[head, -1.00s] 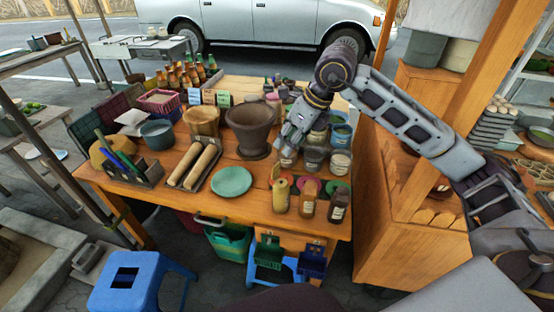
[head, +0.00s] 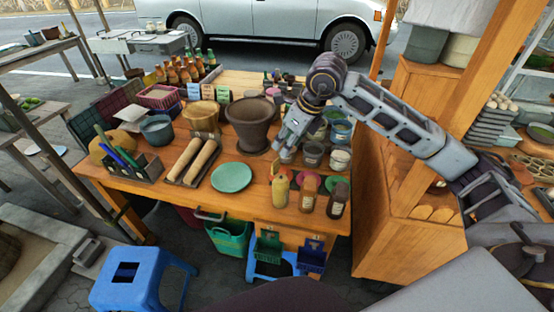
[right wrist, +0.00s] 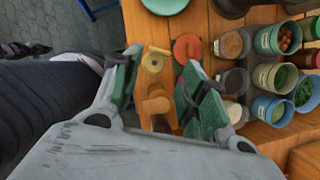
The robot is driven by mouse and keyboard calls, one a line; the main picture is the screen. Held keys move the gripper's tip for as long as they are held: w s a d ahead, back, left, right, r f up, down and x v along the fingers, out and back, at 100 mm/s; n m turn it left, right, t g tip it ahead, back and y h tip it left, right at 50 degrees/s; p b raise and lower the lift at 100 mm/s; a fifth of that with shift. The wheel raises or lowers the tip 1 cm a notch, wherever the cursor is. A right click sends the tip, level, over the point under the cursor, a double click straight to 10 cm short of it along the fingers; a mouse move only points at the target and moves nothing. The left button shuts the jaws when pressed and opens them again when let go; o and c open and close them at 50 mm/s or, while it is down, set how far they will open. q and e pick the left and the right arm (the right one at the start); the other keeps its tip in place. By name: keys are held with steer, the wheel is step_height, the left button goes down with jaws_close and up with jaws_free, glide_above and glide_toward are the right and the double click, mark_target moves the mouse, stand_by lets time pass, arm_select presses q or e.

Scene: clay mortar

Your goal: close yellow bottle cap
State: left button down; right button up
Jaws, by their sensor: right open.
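The yellow bottle (head: 280,191) stands near the front edge of the wooden table, left of two darker bottles. My right gripper (head: 284,148) is above the table, behind the bottles and over the jars. In the right wrist view my right gripper (right wrist: 163,60) is open and empty, with the bottle tops showing between its green-padded fingers. My left gripper is not in view.
An orange-brown bottle (head: 308,193) and a dark bottle (head: 338,199) stand close beside the yellow one. A red disc (right wrist: 187,48) lies behind them. Several jars (head: 312,154) crowd behind, near a clay mortar (head: 252,124). A green plate (head: 231,178) lies left.

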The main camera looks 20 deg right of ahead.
mark_target(276, 160)
steer(key=x, duration=0.8)
steer(key=shift+p, duration=0.3)
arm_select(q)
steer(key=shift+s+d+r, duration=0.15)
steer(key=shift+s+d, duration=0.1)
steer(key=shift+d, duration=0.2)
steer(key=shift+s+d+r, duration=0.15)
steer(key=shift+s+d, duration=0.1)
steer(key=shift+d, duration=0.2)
arm_select(e)
steer(key=shift+x, duration=1)
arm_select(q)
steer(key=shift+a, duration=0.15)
arm_select(e)
steer(key=c, duration=0.4)
jaws_close()
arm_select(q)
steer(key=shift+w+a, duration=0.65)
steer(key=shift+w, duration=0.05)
